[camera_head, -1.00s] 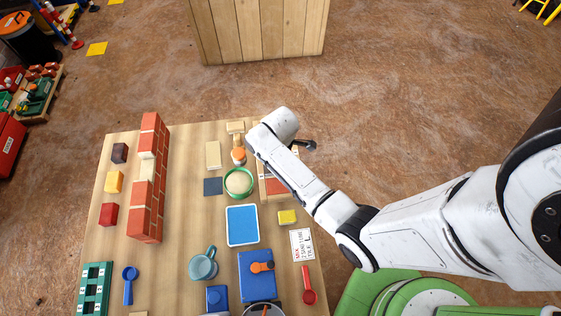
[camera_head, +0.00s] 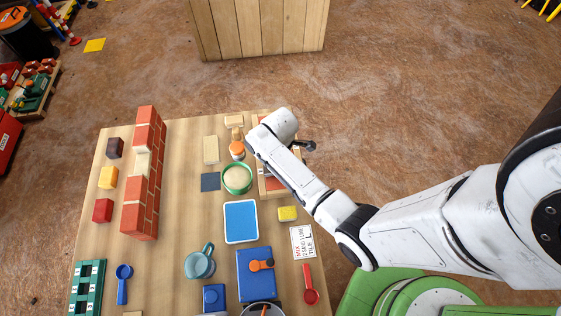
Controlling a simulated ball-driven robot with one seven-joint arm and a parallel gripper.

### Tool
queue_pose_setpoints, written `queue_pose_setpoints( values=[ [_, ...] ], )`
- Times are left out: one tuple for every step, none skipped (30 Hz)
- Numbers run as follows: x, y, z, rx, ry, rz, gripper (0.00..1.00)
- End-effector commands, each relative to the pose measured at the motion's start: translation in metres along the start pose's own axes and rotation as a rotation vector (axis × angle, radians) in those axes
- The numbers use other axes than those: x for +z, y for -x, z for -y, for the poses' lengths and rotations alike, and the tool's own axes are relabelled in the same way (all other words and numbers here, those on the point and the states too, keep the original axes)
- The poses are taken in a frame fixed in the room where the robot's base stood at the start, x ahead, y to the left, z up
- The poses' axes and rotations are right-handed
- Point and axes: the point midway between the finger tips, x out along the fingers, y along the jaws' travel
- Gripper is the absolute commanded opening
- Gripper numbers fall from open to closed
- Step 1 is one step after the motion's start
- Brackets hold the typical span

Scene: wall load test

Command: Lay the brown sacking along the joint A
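A small red brick wall (camera_head: 135,207) stands on the left part of the wooden table, with a pale piece (camera_head: 142,163) set in it. No joint letter can be read on it. No brown sacking can be made out for sure; a flat tan piece (camera_head: 211,150) lies right of the wall, its material unclear. My gripper (camera_head: 308,146) is a small dark shape beyond the white wrist, near the table's far right edge. It is well right of the wall and the tan piece. Its fingers are too small to tell open from shut.
Dark, yellow and red blocks (camera_head: 103,210) lie left of the wall. A green-rimmed bowl (camera_head: 237,192), blue tray (camera_head: 241,236), teal jug (camera_head: 199,262), yellow sponge-like block (camera_head: 288,213) and label card (camera_head: 302,243) fill the right. Bare wood lies between wall and tray. A wooden crate (camera_head: 262,54) stands beyond.

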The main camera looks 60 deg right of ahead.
Motion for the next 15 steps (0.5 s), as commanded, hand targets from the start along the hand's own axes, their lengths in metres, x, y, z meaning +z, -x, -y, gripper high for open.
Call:
queue_pose_setpoints(
  values=[
    [0.0,-0.0006,0.0,0.0,0.0,0.0,0.34],
    [0.0,-0.0009,0.0,0.0,0.0,0.0,0.34],
    [0.0,-0.0015,0.0,0.0,0.0,0.0,0.34],
    [0.0,-0.0019,0.0,0.0,0.0,0.0,0.34],
    [0.0,-0.0023,0.0,0.0,0.0,0.0,0.34],
    [0.0,-0.0029,0.0,0.0,0.0,0.0,0.34],
    [0.0,-0.0033,0.0,0.0,0.0,0.0,0.34],
    [0.0,-0.0037,0.0,0.0,0.0,0.0,0.34],
    [0.0,-0.0043,0.0,0.0,0.0,0.0,0.34],
    [0.0,-0.0047,0.0,0.0,0.0,0.0,0.34],
    [0.0,-0.0051,0.0,0.0,0.0,0.0,0.34],
    [0.0,-0.0057,0.0,0.0,0.0,0.0,0.34],
    [0.0,-0.0061,0.0,0.0,0.0,0.0,0.34],
    [0.0,-0.0065,0.0,0.0,0.0,0.0,0.34],
    [0.0,-0.007,0.0,0.0,0.0,0.0,0.34]
  ],
)
